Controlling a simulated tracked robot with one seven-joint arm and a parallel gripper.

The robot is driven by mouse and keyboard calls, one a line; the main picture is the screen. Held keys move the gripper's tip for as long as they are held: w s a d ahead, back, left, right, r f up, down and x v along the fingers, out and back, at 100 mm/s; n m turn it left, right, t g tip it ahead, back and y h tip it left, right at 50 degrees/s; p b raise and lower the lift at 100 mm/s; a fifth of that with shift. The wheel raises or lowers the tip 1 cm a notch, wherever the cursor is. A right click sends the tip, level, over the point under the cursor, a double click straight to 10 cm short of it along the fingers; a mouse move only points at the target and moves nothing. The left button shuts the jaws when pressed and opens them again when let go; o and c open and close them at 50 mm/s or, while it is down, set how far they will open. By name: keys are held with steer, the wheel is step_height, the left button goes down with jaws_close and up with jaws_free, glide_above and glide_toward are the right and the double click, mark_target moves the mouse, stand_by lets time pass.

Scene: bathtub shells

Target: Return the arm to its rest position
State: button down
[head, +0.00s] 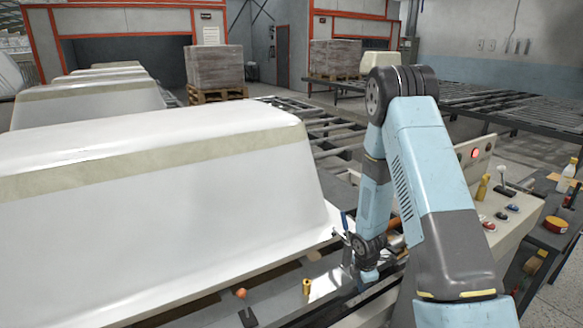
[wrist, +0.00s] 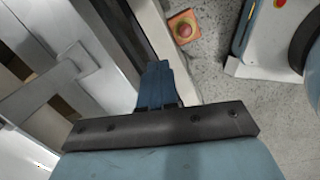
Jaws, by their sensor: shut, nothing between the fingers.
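My arm stands at the right of the head view, its elbow high and its forearm hanging down to the wrist near the front edge of the large white tub shell (head: 150,165). My gripper shows in the wrist view (wrist: 158,72) as blue fingers shut together with nothing between them. In the head view its fingers are too small and crowded to make out.
A control console (head: 482,205) with a red light stands right of my arm. Tools, including an orange-tipped one (head: 240,294), lie on the metal ledge by the shell. Roller conveyors (head: 480,105) and a wrapped pallet load (head: 214,66) stand behind.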

steer(key=s+d+r+m+t, duration=0.1)
steer(key=s+r+m, duration=0.15)
steer(key=r, duration=0.85)
steer(key=s+r+m+t, duration=0.1)
steer(key=r+m, duration=0.3)
steer(key=r, duration=0.6)
steer(key=s+d+r+m, duration=0.1)
steer(key=r+m, duration=0.3)
steer(key=r, duration=0.7)
steer(key=s+a+r+m+t, duration=0.1)
steer(key=s+r+m, duration=0.4)
steer(key=s+r, duration=0.3)
steer(key=s+a+r+m+t, duration=0.1)
steer(key=s+r+m, duration=0.4)
steer(key=s+r, duration=0.4)
steer(key=s, duration=0.5)
steer(key=shift+s+a+y, duration=0.2)
steer(key=shift+a+y, duration=0.1)
